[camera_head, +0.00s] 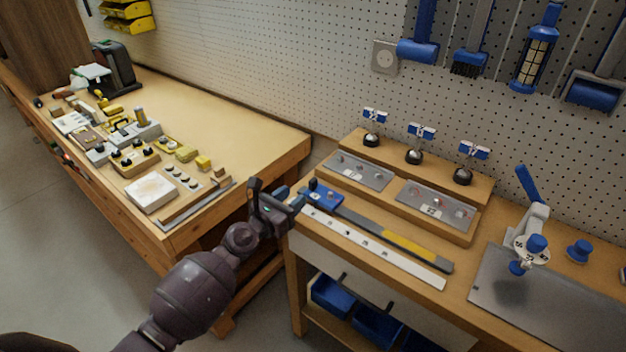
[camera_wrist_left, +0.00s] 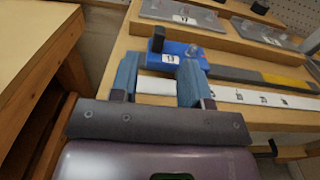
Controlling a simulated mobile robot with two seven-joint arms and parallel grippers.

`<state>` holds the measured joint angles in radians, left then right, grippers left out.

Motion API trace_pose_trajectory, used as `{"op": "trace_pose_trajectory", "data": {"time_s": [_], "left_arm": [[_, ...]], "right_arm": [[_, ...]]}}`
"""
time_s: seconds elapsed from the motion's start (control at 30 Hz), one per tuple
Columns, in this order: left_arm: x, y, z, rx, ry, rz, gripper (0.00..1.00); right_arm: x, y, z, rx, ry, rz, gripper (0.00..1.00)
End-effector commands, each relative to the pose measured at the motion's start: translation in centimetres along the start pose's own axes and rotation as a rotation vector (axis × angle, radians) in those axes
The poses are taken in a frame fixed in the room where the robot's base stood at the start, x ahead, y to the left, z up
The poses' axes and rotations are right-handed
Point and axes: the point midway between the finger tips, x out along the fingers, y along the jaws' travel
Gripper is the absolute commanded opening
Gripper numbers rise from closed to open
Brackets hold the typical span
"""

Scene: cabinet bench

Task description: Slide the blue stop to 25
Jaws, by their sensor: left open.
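The blue stop (camera_head: 322,196) sits at the left end of a grey rail (camera_head: 362,222) with a yellow section (camera_head: 408,247). It has a dark upright knob, and it also shows in the left wrist view (camera_wrist_left: 185,52), with a small white number label. A white scale strip (camera_head: 375,250) with small marks lies along the rail's front; its numbers are too small to read. My left gripper (camera_head: 284,201) is open and empty, just left of the stop. In the left wrist view its blue fingers (camera_wrist_left: 160,83) are apart, with the stop beyond the tips. My right gripper is not in view.
Behind the rail is a wooden stand with metal plates (camera_head: 435,203) and several knobs with blue-and-white flags. A blue-handled press (camera_head: 530,240) stands to the right on a metal plate. A second bench (camera_head: 220,115) with many small parts is at the left, across a gap.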

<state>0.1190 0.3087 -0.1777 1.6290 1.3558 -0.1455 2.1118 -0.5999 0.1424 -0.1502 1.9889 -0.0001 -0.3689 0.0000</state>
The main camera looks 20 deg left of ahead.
Motion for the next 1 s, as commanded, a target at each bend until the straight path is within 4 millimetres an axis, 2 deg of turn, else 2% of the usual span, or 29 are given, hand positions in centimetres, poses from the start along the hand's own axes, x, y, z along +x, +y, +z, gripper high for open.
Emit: {"op": "trace_pose_trajectory", "data": {"time_s": [0.3, 0.5, 0.7, 1.0], "left_arm": [[5.2, -0.1, -0.1, 0.002, 0.0, -0.002, 0.43], [7.5, 0.0, -0.1, 0.003, 0.001, -0.001, 0.43], [8.6, 0.0, -0.1, 0.003, 0.001, -0.001, 0.43], [8.8, 0.0, 0.0, 0.003, 0.0, -0.001, 0.43]], "right_arm": [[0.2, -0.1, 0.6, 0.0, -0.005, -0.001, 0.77], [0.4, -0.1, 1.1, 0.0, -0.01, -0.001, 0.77], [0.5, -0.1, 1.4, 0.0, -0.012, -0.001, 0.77], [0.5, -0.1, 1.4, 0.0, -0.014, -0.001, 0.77]]}}
